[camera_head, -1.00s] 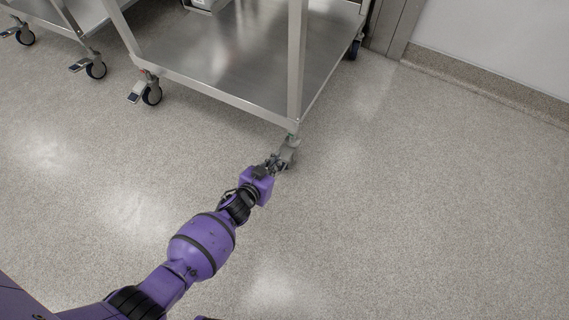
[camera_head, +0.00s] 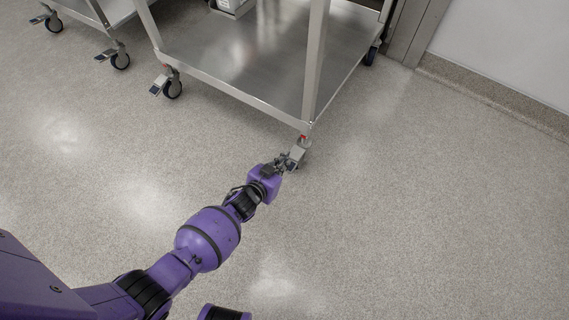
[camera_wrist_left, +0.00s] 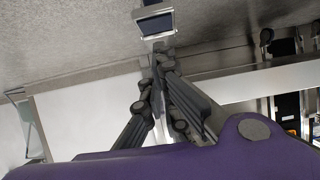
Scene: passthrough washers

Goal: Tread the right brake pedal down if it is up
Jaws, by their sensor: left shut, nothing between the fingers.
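The right brake pedal (camera_head: 297,153) is a light grey plate on the caster under the cart's near right leg. A small red mark (camera_head: 303,137) shows just above it. My left gripper (camera_head: 284,162) is shut and empty, with its fingertips right at the pedal. In the left wrist view the pedal (camera_wrist_left: 155,22), with a dark blue face, is just beyond the shut fingertips (camera_wrist_left: 160,48); I cannot tell whether they touch. The gripper and pedal hide most of that caster's wheel. My right gripper is out of view.
The steel cart (camera_head: 240,62) stands above the caster. Its left front caster has another pedal (camera_head: 158,86). A second cart (camera_head: 97,10) is at the upper left. A wall (camera_head: 510,55) is at the right. The floor (camera_head: 420,210) at the right is clear.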

